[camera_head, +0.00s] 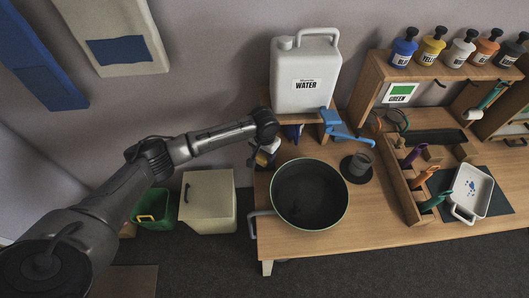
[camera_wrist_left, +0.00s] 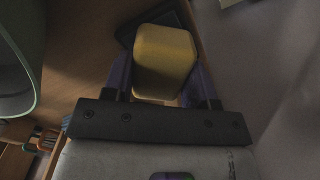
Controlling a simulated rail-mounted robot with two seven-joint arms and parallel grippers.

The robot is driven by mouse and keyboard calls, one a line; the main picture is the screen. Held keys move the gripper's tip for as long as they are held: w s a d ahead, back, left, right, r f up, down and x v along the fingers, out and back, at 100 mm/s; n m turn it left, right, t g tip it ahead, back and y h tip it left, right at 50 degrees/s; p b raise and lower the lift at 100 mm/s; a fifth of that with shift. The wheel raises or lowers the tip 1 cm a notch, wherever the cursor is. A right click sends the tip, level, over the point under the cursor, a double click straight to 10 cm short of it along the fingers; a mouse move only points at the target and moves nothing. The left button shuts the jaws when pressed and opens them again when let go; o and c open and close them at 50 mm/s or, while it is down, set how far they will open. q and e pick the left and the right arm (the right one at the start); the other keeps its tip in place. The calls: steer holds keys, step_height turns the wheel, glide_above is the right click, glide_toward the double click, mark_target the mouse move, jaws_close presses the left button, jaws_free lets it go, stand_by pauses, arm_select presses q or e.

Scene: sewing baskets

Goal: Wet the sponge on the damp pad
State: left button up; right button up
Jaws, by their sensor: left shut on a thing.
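My left gripper (camera_head: 264,157) is at the left rear of the table, behind and left of the big dark pan. In the left wrist view its purple fingers (camera_wrist_left: 161,82) are shut on a yellow sponge (camera_wrist_left: 165,55), one on each side. A dark flat pad (camera_wrist_left: 133,32) lies on the wood just beyond the sponge, near the table's edge, and the sponge partly covers it. I cannot tell whether the sponge touches it. In the head view the pad is not clearly visible. My right gripper is not in view.
The dark pan (camera_head: 310,195) stands close to my left gripper. A white water canister (camera_head: 305,75) with a blue tap (camera_head: 345,130) stands behind it. A grey cup (camera_head: 360,163) is right of the pan. A tool rack (camera_head: 405,195) and a white tray (camera_head: 470,190) are farther right.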

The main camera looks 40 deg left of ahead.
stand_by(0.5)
arm_select(q)
steer(key=shift+f, duration=0.55)
stand_by(0.4)
stand_by(0.5)
stand_by(0.8)
steer(key=shift+f+p, duration=0.1)
steer(key=shift+p, duration=0.3)
stand_by(0.4)
stand_by(0.7)
